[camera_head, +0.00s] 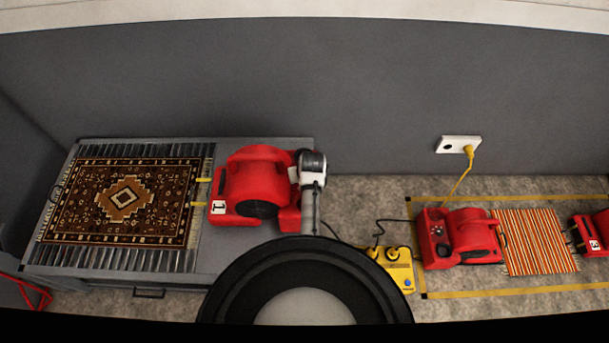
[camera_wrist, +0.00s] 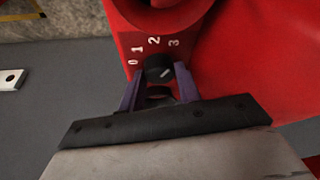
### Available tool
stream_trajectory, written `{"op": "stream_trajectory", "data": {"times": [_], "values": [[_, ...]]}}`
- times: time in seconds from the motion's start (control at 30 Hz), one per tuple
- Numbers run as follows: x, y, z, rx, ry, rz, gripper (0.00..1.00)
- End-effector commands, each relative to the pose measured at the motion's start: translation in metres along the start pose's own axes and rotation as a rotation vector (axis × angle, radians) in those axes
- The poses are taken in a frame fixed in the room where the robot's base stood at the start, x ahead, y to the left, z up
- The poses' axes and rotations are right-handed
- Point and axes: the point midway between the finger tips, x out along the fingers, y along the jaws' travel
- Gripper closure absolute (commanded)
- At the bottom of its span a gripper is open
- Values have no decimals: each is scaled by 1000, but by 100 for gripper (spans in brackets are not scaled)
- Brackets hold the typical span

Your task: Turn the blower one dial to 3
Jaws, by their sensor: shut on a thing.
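Blower one (camera_head: 257,188) is red with a white "1" label and stands on the grey bench. Its black dial (camera_wrist: 157,66) sits on the red panel in the wrist view, with white marks 0, 1, 2 and 3 beside it. The dial's white line slants up to the right, roughly toward the 3 side; I cannot tell whether it lines up exactly. My gripper (camera_wrist: 159,82) has its two purple fingers on either side of the dial and is shut on it. In the head view my wrist is against the blower's right side, and the dial is hidden.
A patterned rug (camera_head: 124,201) lies on the bench left of the blower. On the floor at right are a second red blower (camera_head: 470,232), a striped rug (camera_head: 536,241), a yellow box with cables (camera_head: 396,268) and another red blower (camera_head: 594,233). A wall socket (camera_head: 459,144) is behind.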

Motion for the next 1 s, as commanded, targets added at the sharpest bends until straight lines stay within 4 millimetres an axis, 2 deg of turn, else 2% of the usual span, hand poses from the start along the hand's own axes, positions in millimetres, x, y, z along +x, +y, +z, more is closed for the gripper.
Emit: {"op": "stream_trajectory", "data": {"times": [0.43,0.47,0.6,1.0], "values": [[0,0,-1,7,1,3,89],[0,0,-1,7,1,3,63],[0,0,0,7,1,3,45],[-6,0,-1,6,2,3,45]]}}
